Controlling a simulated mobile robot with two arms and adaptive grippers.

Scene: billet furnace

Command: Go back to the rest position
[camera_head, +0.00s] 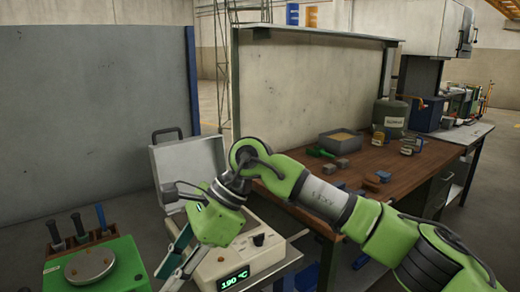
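My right arm comes in from the lower right and reaches across to the left. Its green gripper (172,264) points down and left, in front of the left side of a beige heating unit (262,257). The two fingers look apart, with nothing seen between them; their tips are close to the bottom edge of the picture. The unit has a knob and a green display (233,278) reading about 190 °C. An open grey lid or case (188,165) stands behind the gripper. My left gripper is not in view.
A brown workbench (380,160) at the right holds a grey tray (340,142), small blocks and a canister (390,116). Partition panels (95,110) stand behind.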

